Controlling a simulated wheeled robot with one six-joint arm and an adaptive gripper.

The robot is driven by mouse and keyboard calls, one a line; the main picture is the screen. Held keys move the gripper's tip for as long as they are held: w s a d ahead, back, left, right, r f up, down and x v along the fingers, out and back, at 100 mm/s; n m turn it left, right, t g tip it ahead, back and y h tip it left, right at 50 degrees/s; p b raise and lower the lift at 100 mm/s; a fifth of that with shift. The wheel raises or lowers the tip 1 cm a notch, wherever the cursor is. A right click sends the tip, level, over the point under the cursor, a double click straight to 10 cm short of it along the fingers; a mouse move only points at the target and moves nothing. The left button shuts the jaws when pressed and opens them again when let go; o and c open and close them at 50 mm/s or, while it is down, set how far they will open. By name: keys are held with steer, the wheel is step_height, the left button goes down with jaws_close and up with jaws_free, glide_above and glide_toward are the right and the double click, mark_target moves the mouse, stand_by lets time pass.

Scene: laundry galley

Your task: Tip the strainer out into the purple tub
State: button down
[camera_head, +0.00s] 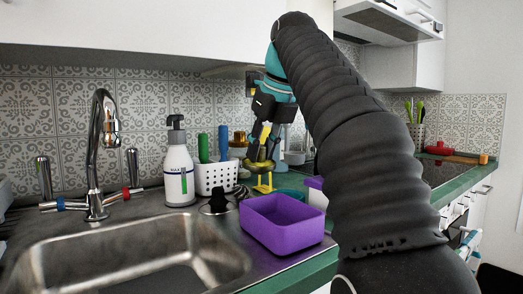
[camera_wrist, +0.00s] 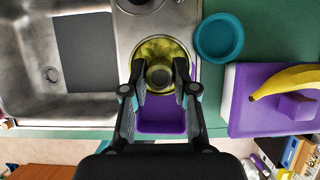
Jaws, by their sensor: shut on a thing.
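My gripper (camera_head: 262,143) points down and is shut on the grey central knob of the strainer (camera_head: 259,165). The strainer also shows in the wrist view (camera_wrist: 160,50), as a round yellowish rim around the knob between the two fingers. It is held in the air, roughly level, above the counter. Its contents cannot be made out. The purple tub (camera_head: 282,222) stands on the counter at the sink's right, open and apparently empty. In the wrist view the tub (camera_wrist: 161,118) lies just below the strainer in the picture, partly hidden by the fingers.
The sink (camera_head: 130,255) and tap (camera_head: 100,150) are at left. A soap bottle (camera_head: 179,170), a white perforated caddy (camera_head: 216,178) and a black cone-shaped thing (camera_head: 218,203) stand behind the tub. A teal bowl (camera_wrist: 219,37) and a purple board (camera_wrist: 250,110) with a banana (camera_wrist: 286,80) lie right.

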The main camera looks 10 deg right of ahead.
mark_target(263, 166)
steer(key=shift+s+d+f+t+b, duration=0.15)
steer(key=shift+f+t+b, duration=0.35)
steer(key=shift+f+b, duration=0.8)
steer(key=shift+s+f+t+b, duration=0.15)
steer(key=shift+t+b, duration=0.15)
steer(key=shift+b, duration=0.7)
steer(key=shift+s+d+t+y+b, duration=0.1)
steer(key=shift+s+t+y+b, duration=0.25)
steer(key=shift+t+y+b, duration=0.95)
steer(key=shift+s+d+t+b, duration=0.2)
steer(key=shift+t+b, duration=0.3)
steer(key=shift+b, duration=0.9)
steer(key=shift+s+d+t+b, duration=0.1)
steer(key=shift+s+t+b, duration=0.3)
steer(key=shift+b, duration=1)
steer(key=shift+s+t, duration=0.15)
steer(key=shift+t, duration=0.45)
steer(key=shift+s+d+f+t+y, duration=0.15)
steer(key=shift+s+t+y, duration=0.1)
steer(key=shift+t+y, duration=0.45)
steer(key=shift+t, duration=0.3)
steer(key=shift+r+p, duration=0.2)
steer(key=shift+p, duration=0.35)
